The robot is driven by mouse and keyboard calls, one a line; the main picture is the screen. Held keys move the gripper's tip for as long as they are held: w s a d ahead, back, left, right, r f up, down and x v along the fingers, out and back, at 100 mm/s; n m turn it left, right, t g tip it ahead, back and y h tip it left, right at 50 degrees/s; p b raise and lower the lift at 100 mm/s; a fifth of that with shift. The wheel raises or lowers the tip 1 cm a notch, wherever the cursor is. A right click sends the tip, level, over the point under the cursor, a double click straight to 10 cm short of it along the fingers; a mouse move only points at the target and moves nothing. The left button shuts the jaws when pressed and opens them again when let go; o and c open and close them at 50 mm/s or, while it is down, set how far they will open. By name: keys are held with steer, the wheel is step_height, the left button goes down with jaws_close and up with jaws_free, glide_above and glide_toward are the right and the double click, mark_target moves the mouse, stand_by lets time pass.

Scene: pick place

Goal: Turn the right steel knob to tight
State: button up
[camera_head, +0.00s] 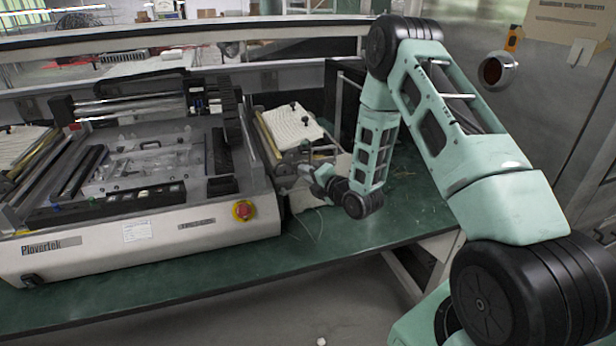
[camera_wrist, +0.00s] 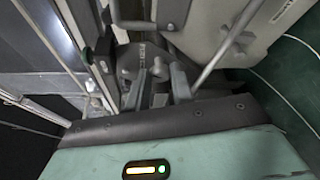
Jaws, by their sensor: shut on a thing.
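My gripper (camera_head: 308,172) reaches down and left to the right side of the Plovertek machine in the head view. In the wrist view its two grey fingers (camera_wrist: 158,88) are shut on a small grey metal part that looks like the steel knob (camera_wrist: 157,69). The knob sits low against a grey bracket with small lettering. The fingers hide much of it, so I cannot tell how far it is turned. In the head view the knob is too small and covered to make out.
The Plovertek machine (camera_head: 150,238), with a red and yellow button (camera_head: 243,210), fills the left of the green table (camera_head: 410,210). A white ribbed plate (camera_head: 291,126) lies just behind my gripper. Metal rods run close beside the fingers. The table right of my forearm is clear.

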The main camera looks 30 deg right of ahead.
steer(key=f+m+b, duration=0.1)
steer(key=b, duration=0.3)
steer(key=shift+m+t, duration=0.4)
steer(key=shift+m+b, duration=0.5)
steer(key=shift+b, duration=0.4)
steer(key=shift+r+m+t, duration=0.25)
steer(key=shift+m+t, duration=0.05)
steer(key=shift+m, duration=0.1)
steer(key=shift+d, duration=0.1)
steer(key=o, duration=1)
steer(key=shift+s+d+p, duration=0.3)
steer(key=shift+s+p, duration=0.15)
steer(key=shift+s, duration=2.45)
steer(key=shift+s+d+p, duration=0.35)
steer(key=shift+s+p, duration=0.15)
steer(key=shift+s, duration=2.4)
steer(key=shift+s+d+p, duration=0.3)
steer(key=shift+s+p, duration=0.15)
steer(key=shift+s, duration=2.45)
